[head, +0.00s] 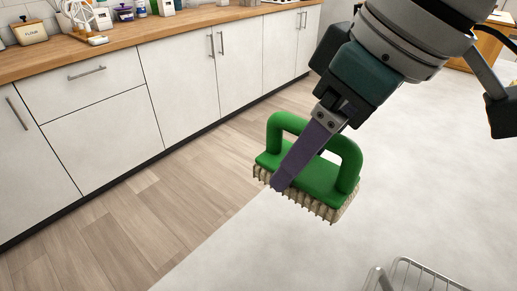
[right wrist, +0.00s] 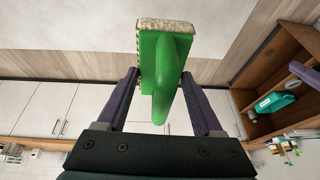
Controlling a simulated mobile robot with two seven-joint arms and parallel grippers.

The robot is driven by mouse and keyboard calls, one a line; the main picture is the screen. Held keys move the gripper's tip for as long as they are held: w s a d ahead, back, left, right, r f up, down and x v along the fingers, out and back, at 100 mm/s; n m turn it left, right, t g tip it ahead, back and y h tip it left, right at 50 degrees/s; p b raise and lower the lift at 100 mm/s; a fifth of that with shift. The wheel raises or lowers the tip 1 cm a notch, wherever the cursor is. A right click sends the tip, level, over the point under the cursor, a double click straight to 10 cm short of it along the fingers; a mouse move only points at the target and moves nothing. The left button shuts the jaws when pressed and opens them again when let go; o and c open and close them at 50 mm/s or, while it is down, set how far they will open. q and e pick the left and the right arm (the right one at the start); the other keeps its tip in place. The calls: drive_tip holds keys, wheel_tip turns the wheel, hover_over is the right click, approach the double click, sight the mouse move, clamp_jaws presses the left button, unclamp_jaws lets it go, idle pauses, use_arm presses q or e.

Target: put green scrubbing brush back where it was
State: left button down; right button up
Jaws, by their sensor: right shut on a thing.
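The green scrubbing brush (head: 312,178) has a looped handle and pale bristles. It hangs in the air in the head view, bristles down and slightly tilted. My right gripper (head: 296,170) is shut on it, with one purple finger across its near side. The other finger is mostly hidden behind the brush. In the right wrist view the brush (right wrist: 165,75) sits between the two fingers of the gripper (right wrist: 160,88). A wire rack (head: 425,277) shows only in part at the bottom right of the head view, below the brush. My left gripper is not in view.
A pale flat surface (head: 430,195) lies below the brush and is bare apart from the rack. White cabinets (head: 105,140) with a wooden counter (head: 160,30) stand at the back left, with a flour tin (head: 29,31) on top. A wooden shelf unit (right wrist: 285,75) shows in the right wrist view.

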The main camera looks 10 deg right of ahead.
sight(350, 178)
wheel_tip(350, 178, down, 12)
drive_tip(key=shift+f+b, duration=0.1)
drive_tip(key=shift+b, duration=0.8)
drive_tip(key=shift+f, duration=0.1)
drive_tip(key=o, duration=1.4)
drive_tip(key=shift+o, duration=0.2)
drive_tip(key=p+v, duration=0.2)
drive_tip(key=v, duration=0.9)
drive_tip(key=shift+w, duration=0.1)
drive_tip(key=shift+s+d+r+p, duration=0.2)
drive_tip(key=shift+r+p, duration=0.1)
drive_tip(key=shift+r, duration=0.3)
